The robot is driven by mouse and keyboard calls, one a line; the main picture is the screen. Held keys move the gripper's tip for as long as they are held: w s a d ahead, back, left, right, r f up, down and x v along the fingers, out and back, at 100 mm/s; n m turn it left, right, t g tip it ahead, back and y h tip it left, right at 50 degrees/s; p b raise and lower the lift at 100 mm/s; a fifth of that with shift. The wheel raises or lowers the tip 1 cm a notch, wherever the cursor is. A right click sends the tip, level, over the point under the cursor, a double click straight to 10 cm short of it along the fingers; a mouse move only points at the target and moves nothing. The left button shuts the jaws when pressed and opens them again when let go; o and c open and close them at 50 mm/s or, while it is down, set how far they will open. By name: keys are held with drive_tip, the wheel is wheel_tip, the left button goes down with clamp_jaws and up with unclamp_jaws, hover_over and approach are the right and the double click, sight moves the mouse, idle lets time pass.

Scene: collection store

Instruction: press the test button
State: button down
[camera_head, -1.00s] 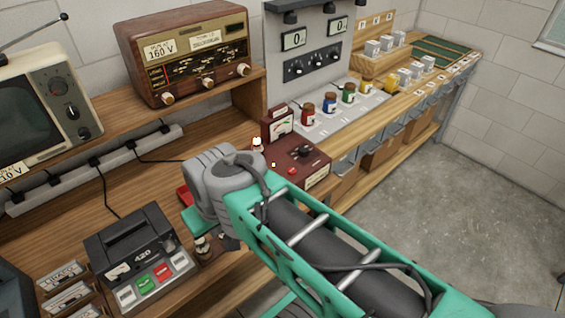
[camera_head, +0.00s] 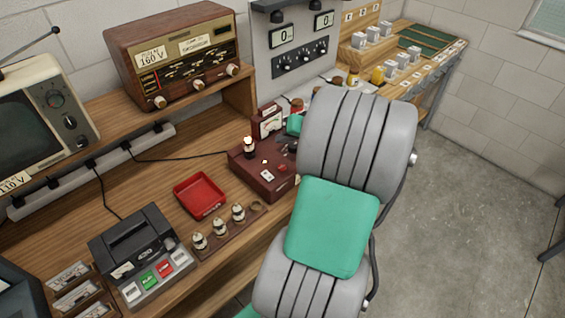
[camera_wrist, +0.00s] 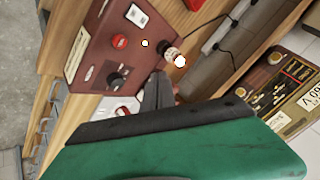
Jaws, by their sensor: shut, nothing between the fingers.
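The maroon tester box (camera_head: 262,180) sits on the bench, with a meter (camera_head: 267,121) at its back and a tube (camera_head: 249,147) upright on its top. Its red button (camera_head: 283,168) also shows in the wrist view (camera_wrist: 120,41), near a white label and a small glowing lamp (camera_wrist: 145,43). A black knob (camera_wrist: 115,80) is beside the button. My gripper (camera_wrist: 158,90) is shut and empty. Its fingertips are over the box near the tube and knob, apart from the button in the wrist view. In the head view my arm hides part of the box's right side.
A red tray (camera_head: 200,196) and a wooden rack (camera_head: 227,232) with several tubes lie left of the box. A black device (camera_head: 140,252) with coloured keys stands further left. A radio (camera_head: 178,58) is on the shelf. Small jars and a grey panel are behind.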

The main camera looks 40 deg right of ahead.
sight(284, 168)
drive_tip(key=shift+d, duration=0.15)
wheel_tip(284, 168, down, 9)
drive_tip(key=b, duration=0.6)
drive_tip(key=shift+r, duration=0.1)
drive_tip(key=shift+b, duration=0.35)
idle(1.6)
drive_tip(key=shift+f, duration=0.4)
drive_tip(key=shift+f+b, duration=0.5)
drive_tip(key=shift+b, duration=0.05)
drive_tip(key=shift+r, duration=0.1)
idle(0.5)
drive_tip(key=shift+r+p, duration=0.65)
drive_tip(key=shift+r, duration=0.15)
